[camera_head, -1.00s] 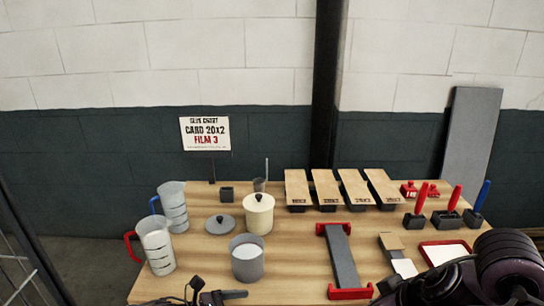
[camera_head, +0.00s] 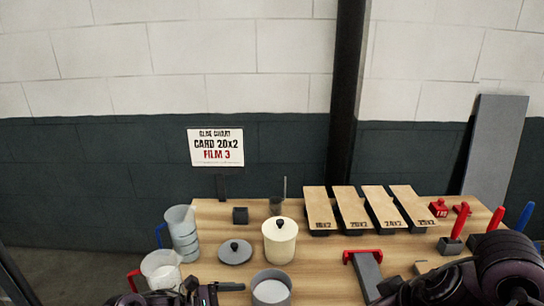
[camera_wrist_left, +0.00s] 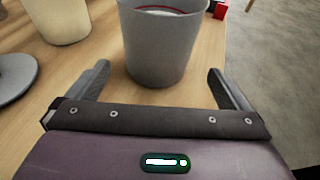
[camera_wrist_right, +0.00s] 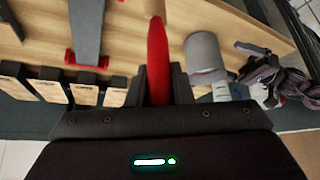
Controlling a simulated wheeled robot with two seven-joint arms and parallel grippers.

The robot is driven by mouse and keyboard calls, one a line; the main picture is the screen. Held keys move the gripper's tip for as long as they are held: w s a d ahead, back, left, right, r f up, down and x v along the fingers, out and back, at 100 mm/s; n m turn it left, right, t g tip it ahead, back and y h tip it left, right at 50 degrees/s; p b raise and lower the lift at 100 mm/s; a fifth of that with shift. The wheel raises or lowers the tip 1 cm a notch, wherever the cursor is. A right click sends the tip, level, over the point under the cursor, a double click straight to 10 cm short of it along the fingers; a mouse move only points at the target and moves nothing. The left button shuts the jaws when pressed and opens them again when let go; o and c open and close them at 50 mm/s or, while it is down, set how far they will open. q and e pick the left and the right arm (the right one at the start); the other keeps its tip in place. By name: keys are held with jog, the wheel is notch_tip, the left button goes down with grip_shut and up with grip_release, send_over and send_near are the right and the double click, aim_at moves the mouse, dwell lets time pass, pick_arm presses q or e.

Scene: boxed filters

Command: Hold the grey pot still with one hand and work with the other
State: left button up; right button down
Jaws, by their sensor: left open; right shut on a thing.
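The grey pot (camera_head: 271,290), with pale contents, stands on the table at the bottom of the head view. It also shows in the left wrist view (camera_wrist_left: 165,45). My left gripper (camera_wrist_left: 158,70) is open, its fingers on either side of the pot's near wall; contact cannot be told. In the head view my left gripper (camera_head: 220,290) is left of the pot. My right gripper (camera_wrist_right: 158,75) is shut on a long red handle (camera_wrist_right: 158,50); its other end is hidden. The pot also shows right of that handle in the right wrist view (camera_wrist_right: 203,55).
A cream lidded pot (camera_head: 280,242) stands behind the grey pot, with a grey lid (camera_head: 235,252) beside it. Measuring jugs (camera_head: 182,228) are at left. Labelled wooden boxes (camera_head: 352,208) and red-handled tools (camera_head: 455,232) are at back right.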

aim_at(267, 305)
pick_arm(q)
jog(key=x, duration=0.3)
pick_arm(e)
jog(key=shift+f, duration=0.25)
pick_arm(q)
jog(key=d+f+b, duration=0.1)
jog(key=w+d+b, duration=0.1)
jog(key=b, duration=0.1)
jog(key=shift+w+d+f, duration=0.15)
jog(key=shift+d+f, duration=0.15)
jog(key=shift+f, duration=0.05)
jog(key=shift+w+d+b, duration=0.2)
jog(key=shift+d+b, duration=0.55)
jog(key=shift+b, duration=0.05)
pick_arm(e)
jog(key=f, duration=0.4)
jog(key=shift+w+a+f, duration=0.1)
jog(key=shift+w+f, duration=0.05)
jog(key=shift+w, duration=0.05)
pick_arm(q)
jog(key=shift+c, duration=0.4)
jog(key=c, duration=0.5)
